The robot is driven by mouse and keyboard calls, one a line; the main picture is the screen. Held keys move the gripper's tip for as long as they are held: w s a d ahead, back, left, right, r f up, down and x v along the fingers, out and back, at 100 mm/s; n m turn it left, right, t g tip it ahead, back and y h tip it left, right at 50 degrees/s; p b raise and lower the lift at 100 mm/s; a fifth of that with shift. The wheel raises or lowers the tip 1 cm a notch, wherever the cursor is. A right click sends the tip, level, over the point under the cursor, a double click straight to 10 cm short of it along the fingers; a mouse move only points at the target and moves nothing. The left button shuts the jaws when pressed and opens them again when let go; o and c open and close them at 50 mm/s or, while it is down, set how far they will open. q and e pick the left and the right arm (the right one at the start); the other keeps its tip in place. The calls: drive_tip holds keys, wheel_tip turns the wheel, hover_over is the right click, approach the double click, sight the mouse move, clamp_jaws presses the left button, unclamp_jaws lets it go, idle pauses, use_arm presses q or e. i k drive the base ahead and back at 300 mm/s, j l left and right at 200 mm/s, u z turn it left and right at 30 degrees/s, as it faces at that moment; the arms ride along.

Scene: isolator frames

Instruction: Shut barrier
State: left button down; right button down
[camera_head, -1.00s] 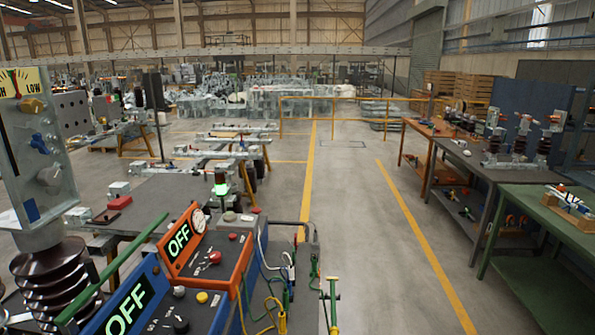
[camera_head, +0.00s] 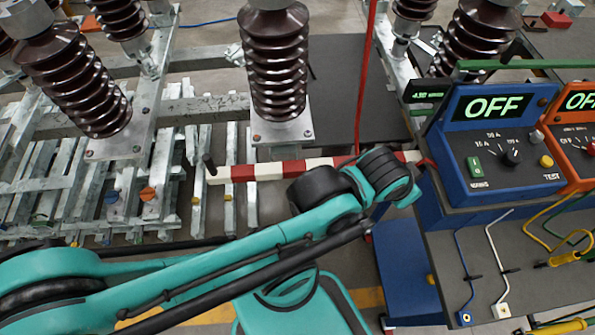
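The barrier (camera_head: 270,170) is a red-and-white striped bar. It runs level across the middle of the view, in front of the frames with the brown insulators. Its left end stands free near a short dark upright handle or post. Its right part passes behind my arm's wrist and shows again near the blue control box. My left arm reaches in from the left, and its wrist overlaps the bar in the picture. The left gripper's fingers are hidden or out of sight, so I cannot tell whether they touch the bar. My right gripper is not in view.
A blue control box (camera_head: 482,180) with an OFF display stands at the right, beside an orange one (camera_head: 578,140). Wires and tools lie on the dark bench below. Brown ribbed insulators (camera_head: 273,65) stand on metal frames behind the bar. A thin red pole (camera_head: 364,80) rises behind it.

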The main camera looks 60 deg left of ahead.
sight(291, 169)
drive_tip(key=l+u, duration=0.1)
drive_tip(key=u, duration=1.65)
drive_tip(key=k+j, duration=0.1)
drive_tip(key=j, duration=0.15)
drive_tip(key=k+j, duration=0.1)
drive_tip(key=j, duration=0.15)
